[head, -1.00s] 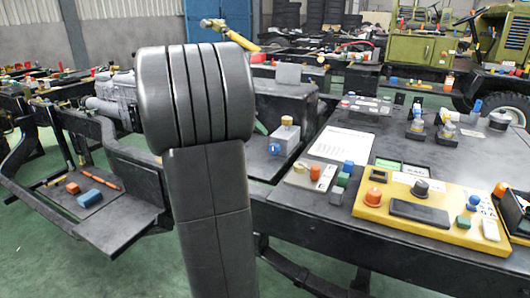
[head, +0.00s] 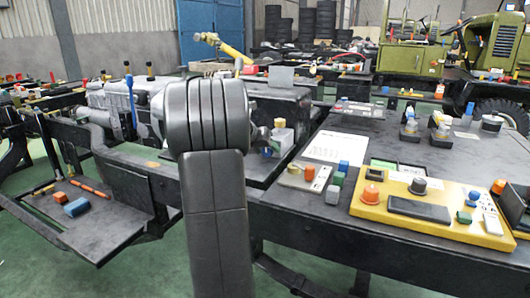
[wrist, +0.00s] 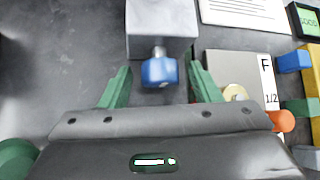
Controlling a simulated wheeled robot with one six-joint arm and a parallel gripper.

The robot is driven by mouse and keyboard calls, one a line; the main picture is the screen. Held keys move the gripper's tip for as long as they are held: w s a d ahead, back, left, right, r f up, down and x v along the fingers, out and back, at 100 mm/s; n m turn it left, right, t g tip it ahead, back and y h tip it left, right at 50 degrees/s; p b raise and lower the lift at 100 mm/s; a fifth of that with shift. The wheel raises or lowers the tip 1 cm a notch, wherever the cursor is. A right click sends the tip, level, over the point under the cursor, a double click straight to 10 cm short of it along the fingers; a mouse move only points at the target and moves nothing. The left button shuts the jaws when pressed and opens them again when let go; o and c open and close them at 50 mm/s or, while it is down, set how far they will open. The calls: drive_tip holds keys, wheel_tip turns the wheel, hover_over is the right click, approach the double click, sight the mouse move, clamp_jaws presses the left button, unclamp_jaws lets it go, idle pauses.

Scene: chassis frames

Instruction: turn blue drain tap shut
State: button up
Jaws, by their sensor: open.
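The blue drain tap (wrist: 160,72) is a small blue knob on a short metal stem, on the front of a light grey box (wrist: 162,20). In the wrist view it sits between the green fingers of my gripper (wrist: 160,67). The gripper is open, with a visible gap on each side of the tap. In the head view the tap (head: 267,152) shows low on the box (head: 285,138), just right of my arm. My fingers are mostly hidden there behind my arm.
A grey panel (wrist: 238,65) with a brass knob and an orange knob (wrist: 282,121) lies close right of the gripper. A yellow control panel (head: 395,216) stands farther right on the dark bench. Dark bench surface (wrist: 70,60) is bare left of the box.

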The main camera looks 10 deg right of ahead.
drive_tip(key=c, duration=1)
drive_tip(key=shift+r+p, duration=0.1)
drive_tip(key=shift+p, duration=0.3)
drive_tip(key=p, duration=0.1)
drive_tip(key=y+p, duration=0.1)
drive_tip(key=shift+s+d+r+m+t+p, duration=0.2)
drive_tip(key=shift+m+t+p, duration=0.1)
drive_tip(key=shift+m+t, duration=0.1)
drive_tip(key=y+p, duration=0.1)
drive_tip(key=p, duration=0.1)
drive_tip(key=m+t+y+p, duration=0.1)
drive_tip(key=p, duration=0.1)
drive_tip(key=shift+s+d+t+y, duration=0.1)
drive_tip(key=shift+d+t+y, duration=0.05)
drive_tip(key=shift+t+y, duration=0.15)
drive_tip(key=p, duration=0.1)
drive_tip(key=m+t+y+p, duration=0.1)
drive_tip(key=p, duration=0.1)
drive_tip(key=shift+f, duration=0.25)
drive_tip(key=shift+s+d+f+m+t+y+p, duration=0.1)
drive_tip(key=shift+m+t+y+p, duration=0.3)
drive_tip(key=shift+p, duration=0.45)
drive_tip(key=shift+d+f+m+t+y+p, duration=0.1)
drive_tip(key=shift+m+t+y+p, duration=0.3)
drive_tip(key=shift+y+p, duration=0.15)
drive_tip(key=shift+d+f+m+t+y+p, duration=0.1)
drive_tip(key=shift+m+t+y+p, duration=0.35)
drive_tip(key=shift+p, duration=0.15)
